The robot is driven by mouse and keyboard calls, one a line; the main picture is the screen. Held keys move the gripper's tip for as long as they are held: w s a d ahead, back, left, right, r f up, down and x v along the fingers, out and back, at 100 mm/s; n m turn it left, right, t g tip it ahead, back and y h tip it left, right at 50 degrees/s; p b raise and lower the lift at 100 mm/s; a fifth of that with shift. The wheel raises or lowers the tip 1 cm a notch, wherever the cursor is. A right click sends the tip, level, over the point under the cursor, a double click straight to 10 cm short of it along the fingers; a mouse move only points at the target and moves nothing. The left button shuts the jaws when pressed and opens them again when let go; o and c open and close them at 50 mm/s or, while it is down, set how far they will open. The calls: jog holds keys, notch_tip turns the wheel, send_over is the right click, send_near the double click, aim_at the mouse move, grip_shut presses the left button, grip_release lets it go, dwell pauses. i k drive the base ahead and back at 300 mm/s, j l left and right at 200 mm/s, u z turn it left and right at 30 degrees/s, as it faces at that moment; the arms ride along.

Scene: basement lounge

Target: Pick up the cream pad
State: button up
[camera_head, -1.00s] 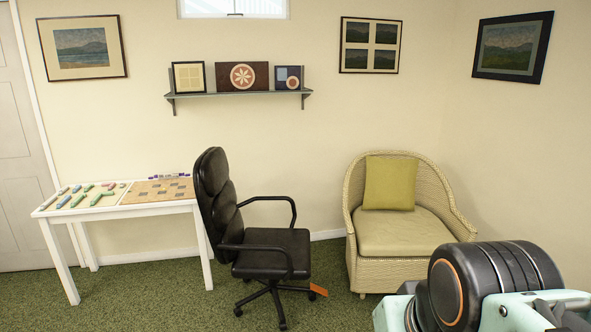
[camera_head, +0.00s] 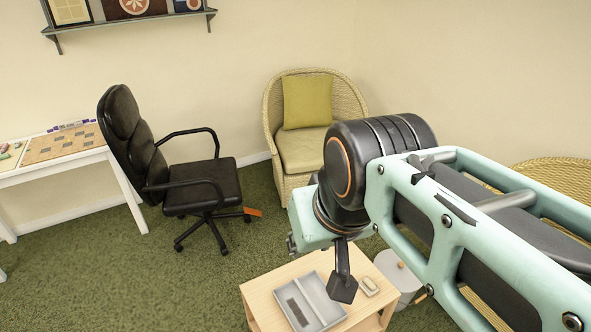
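A small cream piece, which looks like the cream pad (camera_head: 369,286), lies on the right part of a light wooden table (camera_head: 262,290) low in the picture. My gripper (camera_head: 343,288) shows as a dark part hanging down from the end of my arm. In the picture it is just left of the cream pad, overlapping the table. Its height above the table cannot be judged. Its fingers are not clear enough to show whether they are open or shut.
A grey tray (camera_head: 322,307) with a dark strip in it lies on the table, left of the pad. A whitish round container (camera_head: 404,279) stands right of the table. A wicker chair (camera_head: 301,150) and an office chair (camera_head: 205,185) stand behind.

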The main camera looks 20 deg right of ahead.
aim_at(368, 287)
jog(key=z, duration=0.95)
jog(key=i+z, duration=0.15)
jog(key=i+l, duration=0.15)
jog(key=k+l, duration=1.3)
